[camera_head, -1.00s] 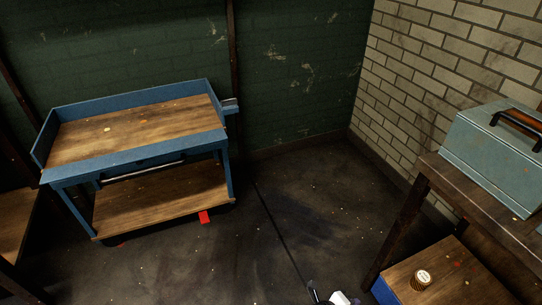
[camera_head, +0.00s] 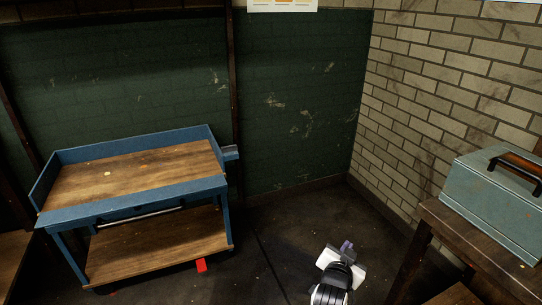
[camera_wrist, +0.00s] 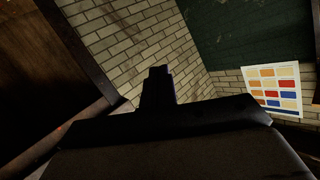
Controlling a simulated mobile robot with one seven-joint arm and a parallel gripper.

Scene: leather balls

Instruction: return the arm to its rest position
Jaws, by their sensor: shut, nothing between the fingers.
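My gripper (camera_head: 346,246) shows at the bottom of the head view, right of the middle, at the end of my white and black arm. It is raised in front of the dark floor and touches nothing that I can see. In the wrist view my gripper (camera_wrist: 157,80) is a dark shape at the lower middle. Its fingers are together with nothing between them.
A blue cart (camera_head: 135,215) with wooden shelves stands at the left. A wooden table (camera_head: 462,232) with a light-blue toolbox (camera_head: 490,205) stands at the right. A brick wall (camera_head: 440,100) is behind it. Dark floor (camera_head: 285,225) is clear between them. A colour chart (camera_wrist: 274,90) hangs on the wall.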

